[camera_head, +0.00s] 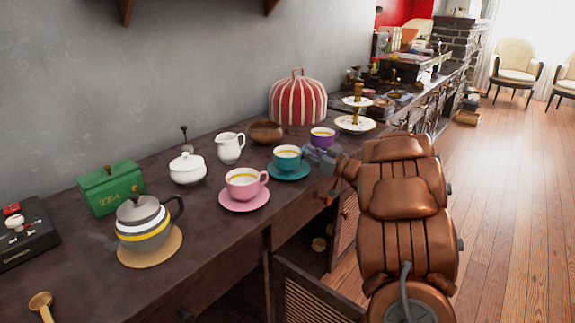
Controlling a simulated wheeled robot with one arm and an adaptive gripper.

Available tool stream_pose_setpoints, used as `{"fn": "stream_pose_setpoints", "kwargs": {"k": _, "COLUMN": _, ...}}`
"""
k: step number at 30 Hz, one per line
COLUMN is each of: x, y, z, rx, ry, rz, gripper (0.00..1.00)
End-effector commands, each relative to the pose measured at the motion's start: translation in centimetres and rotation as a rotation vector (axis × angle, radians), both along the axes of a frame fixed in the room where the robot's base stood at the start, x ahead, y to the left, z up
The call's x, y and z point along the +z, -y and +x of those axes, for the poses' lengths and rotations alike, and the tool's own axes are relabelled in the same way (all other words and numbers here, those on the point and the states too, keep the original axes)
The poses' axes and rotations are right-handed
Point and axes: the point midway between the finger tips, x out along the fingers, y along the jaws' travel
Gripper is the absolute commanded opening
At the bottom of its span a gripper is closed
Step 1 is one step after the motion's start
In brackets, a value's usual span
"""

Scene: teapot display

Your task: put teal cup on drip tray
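The teal cup (287,158) stands upright on a teal saucer (289,173) on the dark wooden counter. It holds something pale with a yellow band near its rim. My gripper (332,162) is just right of the teal cup and saucer, near the counter's front edge. It is small and partly hidden by my brown arm, so whether its fingers are open or shut does not show. It appears apart from the teal cup. I cannot make out a drip tray for certain.
A purple cup (322,137) stands behind my gripper and a pink cup (242,182) on a saucer stands left of the teal one. A milk jug (230,148), wooden bowl (266,132), sugar pot (187,169) and teapot (143,226) crowd the counter. A cupboard door (305,296) hangs open below.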

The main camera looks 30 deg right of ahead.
Motion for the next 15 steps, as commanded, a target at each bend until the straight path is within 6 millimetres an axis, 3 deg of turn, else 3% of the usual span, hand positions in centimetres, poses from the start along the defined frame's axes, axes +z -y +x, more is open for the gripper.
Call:
{"fn": "stream_pose_setpoints", "kwargs": {"k": 9, "x": -0.02, "y": -0.2, "z": 0.88, "rx": -0.001, "ry": -0.001, "rz": 0.0, "gripper": 0.2}}
{"fn": "stream_pose_setpoints", "kwargs": {"k": 15, "x": 0.0, "y": -0.2, "z": 0.87, "rx": -0.001, "ry": -0.001, "rz": 0.0, "gripper": 0.0}}
